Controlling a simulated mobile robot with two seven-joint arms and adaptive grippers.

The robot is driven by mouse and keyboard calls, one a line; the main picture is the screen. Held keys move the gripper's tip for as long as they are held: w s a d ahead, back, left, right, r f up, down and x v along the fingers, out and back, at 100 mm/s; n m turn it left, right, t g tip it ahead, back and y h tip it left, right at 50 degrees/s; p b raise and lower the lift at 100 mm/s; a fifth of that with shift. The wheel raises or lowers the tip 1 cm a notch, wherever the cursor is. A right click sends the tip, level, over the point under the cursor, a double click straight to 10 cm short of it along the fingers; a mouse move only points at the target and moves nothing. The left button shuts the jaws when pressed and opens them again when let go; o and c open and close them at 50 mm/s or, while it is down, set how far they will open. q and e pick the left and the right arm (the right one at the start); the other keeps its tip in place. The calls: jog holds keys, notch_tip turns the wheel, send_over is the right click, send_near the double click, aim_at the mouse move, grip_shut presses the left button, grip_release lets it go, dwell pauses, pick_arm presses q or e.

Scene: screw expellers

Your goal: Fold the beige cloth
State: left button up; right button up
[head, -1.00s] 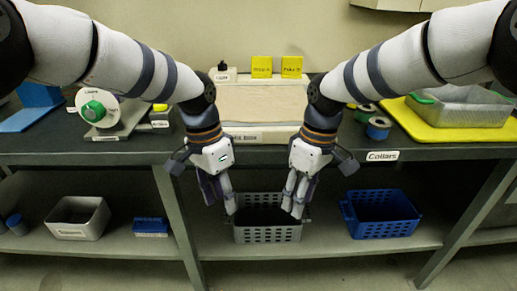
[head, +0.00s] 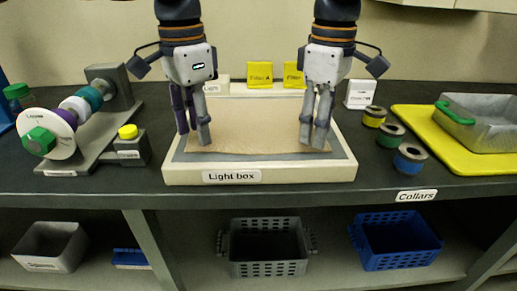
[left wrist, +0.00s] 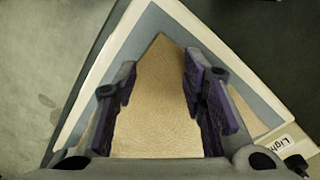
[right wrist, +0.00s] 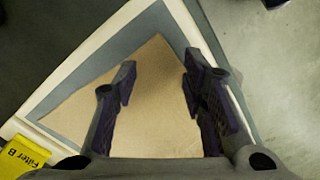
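The beige cloth (head: 257,120) lies flat on the light box (head: 195,177), its front edge parallel to the box's front. It also shows in the left wrist view (left wrist: 158,95) and the right wrist view (right wrist: 155,80), with a corner pointing away between the fingers in each. My left gripper (head: 194,138) is open over the cloth's front left part. My right gripper (head: 318,138) is open over its front right part. Both are empty. I cannot tell whether the fingertips touch the cloth.
Two yellow filter blocks (head: 260,75) stand behind the light box. A spindle machine (head: 75,125) stands left; several collars (head: 392,135) and a yellow mat (head: 440,140) with a metal tray (head: 485,120) lie right. Grey (head: 268,245) and blue (head: 395,240) baskets sit on the lower shelf.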

pick_arm(q)
jog(key=shift+f, duration=0.8)
pick_arm(e)
jog(key=shift+f, duration=0.75)
pick_arm(q)
jog(key=shift+w+f, duration=0.1)
jog(key=shift+f, duration=0.5)
pick_arm(e)
jog(key=shift+w+f, duration=0.1)
jog(key=shift+f, duration=0.55)
pick_arm(q)
jog(key=shift+r, duration=0.25)
jog(key=shift+c, duration=1)
pick_arm(e)
jog(key=shift+r, duration=0.25)
jog(key=shift+c, duration=0.9)
pick_arm(q)
jog(key=shift+c, duration=1.1)
pick_arm(e)
jog(key=shift+c, duration=1.2)
pick_arm(q)
jog(key=shift+f, duration=0.15)
jog(key=c, duration=0.5)
pick_arm(e)
jog(key=shift+f, duration=0.15)
jog(key=c, duration=0.5)
